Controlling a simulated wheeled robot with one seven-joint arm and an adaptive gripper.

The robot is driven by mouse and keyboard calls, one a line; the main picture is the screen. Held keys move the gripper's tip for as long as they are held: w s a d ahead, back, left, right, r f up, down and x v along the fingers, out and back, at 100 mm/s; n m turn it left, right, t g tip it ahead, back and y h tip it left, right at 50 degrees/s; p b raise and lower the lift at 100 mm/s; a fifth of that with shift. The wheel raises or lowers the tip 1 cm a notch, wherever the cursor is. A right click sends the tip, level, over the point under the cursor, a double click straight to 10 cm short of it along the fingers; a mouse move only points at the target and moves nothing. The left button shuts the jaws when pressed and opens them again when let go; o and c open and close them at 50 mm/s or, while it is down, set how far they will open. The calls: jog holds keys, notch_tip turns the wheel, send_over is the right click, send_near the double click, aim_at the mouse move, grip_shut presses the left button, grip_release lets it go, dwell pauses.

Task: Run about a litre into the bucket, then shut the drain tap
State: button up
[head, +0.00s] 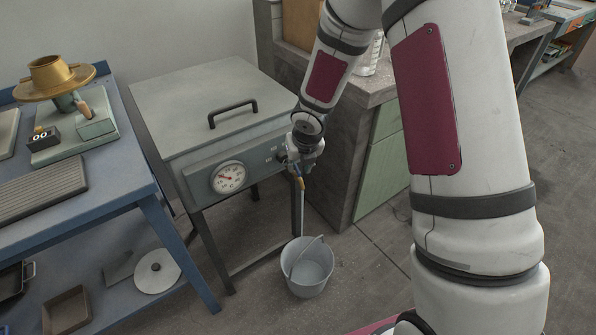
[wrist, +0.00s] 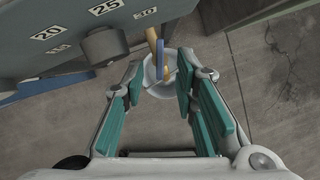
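A grey lidded tank (head: 195,105) has a round dial gauge (head: 229,177) on its front. My gripper (head: 302,158) is at the right end of that front; its fingers hide most of the drain tap (head: 300,183). A thin pale line, looking like running water, drops from the tap to the bucket (head: 310,270) on the floor. The water level inside is unclear. In the wrist view, my gripper (wrist: 160,78) is open, its teal pads wide apart. The tap's blue lever (wrist: 160,58) and brass part show between and beyond the fingertips, over the bucket (wrist: 152,84).
A blue bench (head: 135,180) with a brass-topped device (head: 58,78) stands at left, with trays on its lower shelf. A concrete bench with green doors (head: 378,165) stands close at right of the tank. Floor in front of the bucket is mostly clear.

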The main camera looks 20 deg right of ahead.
jog(key=shift+x, duration=1.05)
grip_shut()
